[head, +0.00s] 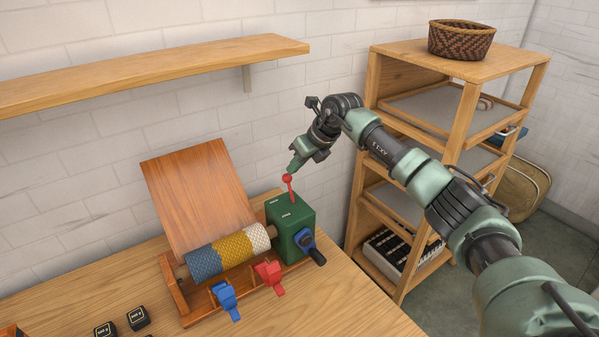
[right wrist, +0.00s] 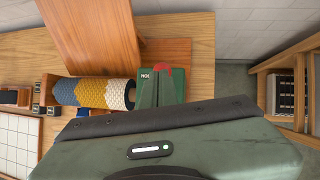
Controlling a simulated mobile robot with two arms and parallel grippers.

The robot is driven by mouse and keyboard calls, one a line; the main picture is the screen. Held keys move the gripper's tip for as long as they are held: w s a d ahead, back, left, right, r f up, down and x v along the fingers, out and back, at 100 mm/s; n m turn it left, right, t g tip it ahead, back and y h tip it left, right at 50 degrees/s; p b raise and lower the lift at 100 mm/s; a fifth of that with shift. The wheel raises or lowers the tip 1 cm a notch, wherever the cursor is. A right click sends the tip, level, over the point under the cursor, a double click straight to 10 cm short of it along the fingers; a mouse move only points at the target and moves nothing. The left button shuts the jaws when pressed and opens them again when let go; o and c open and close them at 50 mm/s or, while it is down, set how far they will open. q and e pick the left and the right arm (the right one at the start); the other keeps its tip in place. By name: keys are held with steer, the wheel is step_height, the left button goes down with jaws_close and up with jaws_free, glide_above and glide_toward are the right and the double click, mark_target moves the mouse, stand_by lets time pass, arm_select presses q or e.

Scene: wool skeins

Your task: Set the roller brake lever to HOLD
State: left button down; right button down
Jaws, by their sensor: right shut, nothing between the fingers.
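The roller brake lever (head: 287,179) is a red stick with a round red knob, standing up from the top of a green box (head: 296,243). It leans slightly left in the head view. My right gripper (head: 294,168) is shut and empty, with its tips at the knob; I cannot tell whether they touch it. In the right wrist view, a red part of the lever (right wrist: 163,68) shows over the green box (right wrist: 178,88), beside a partly hidden white label (right wrist: 146,75). Small labels on the box top are unreadable in the head view. My left gripper is out of view.
A roller with blue, yellow and cream knit (head: 236,248) lies left of the box, before a tilted wooden board (head: 198,190). Blue (head: 226,297) and red (head: 270,275) clips sit in front. A wall shelf (head: 150,75) is above left; a wooden rack (head: 462,120) stands right.

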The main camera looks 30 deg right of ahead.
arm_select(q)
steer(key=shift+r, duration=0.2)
arm_select(e)
steer(key=shift+w+r, duration=0.1)
steer(key=shift+r, duration=0.2)
